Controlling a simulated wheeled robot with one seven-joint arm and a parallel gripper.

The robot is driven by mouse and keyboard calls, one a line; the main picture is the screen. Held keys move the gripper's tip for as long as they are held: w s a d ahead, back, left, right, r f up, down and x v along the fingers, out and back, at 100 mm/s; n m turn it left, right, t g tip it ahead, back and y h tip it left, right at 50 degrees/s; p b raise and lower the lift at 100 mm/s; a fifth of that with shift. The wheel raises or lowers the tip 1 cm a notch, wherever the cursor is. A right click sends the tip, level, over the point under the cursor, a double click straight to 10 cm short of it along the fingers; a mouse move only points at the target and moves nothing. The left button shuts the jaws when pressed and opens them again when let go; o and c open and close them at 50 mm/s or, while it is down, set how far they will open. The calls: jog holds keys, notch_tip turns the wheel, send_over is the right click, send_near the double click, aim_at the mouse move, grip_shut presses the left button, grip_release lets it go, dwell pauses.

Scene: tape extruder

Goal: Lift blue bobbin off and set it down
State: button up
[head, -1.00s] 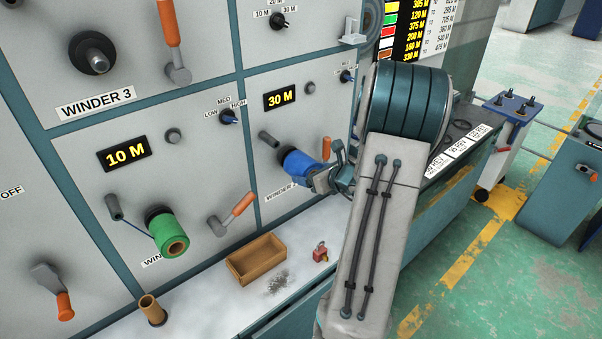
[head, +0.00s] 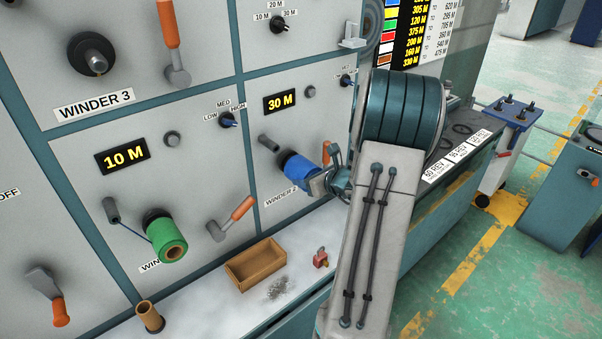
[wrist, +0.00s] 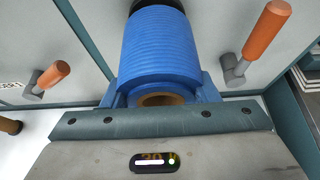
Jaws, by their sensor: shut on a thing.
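The blue bobbin (head: 297,169) sits at the right winder, below the 30 M display, with its back end at the dark spindle on the panel. In the wrist view the blue bobbin (wrist: 160,48) fills the upper middle, with its brown core (wrist: 165,99) facing me. My gripper (head: 318,181) is shut on the bobbin's near end; blue fingers show on both sides of it in the wrist view. Whether the bobbin still sits fully on the spindle cannot be told.
A green bobbin (head: 166,238) is on the left winder under the 10 M display. An open wooden box (head: 255,266), an empty brown core (head: 150,315) and a small red padlock-like item (head: 321,258) stand on the white ledge (head: 215,300). Orange-handled levers (head: 231,219) stick out from the panel.

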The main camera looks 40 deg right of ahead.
jog(key=s, duration=0.9)
jog(key=shift+s+d+b, duration=0.3)
jog(key=shift+d+b, duration=0.1)
dwell(1.2)
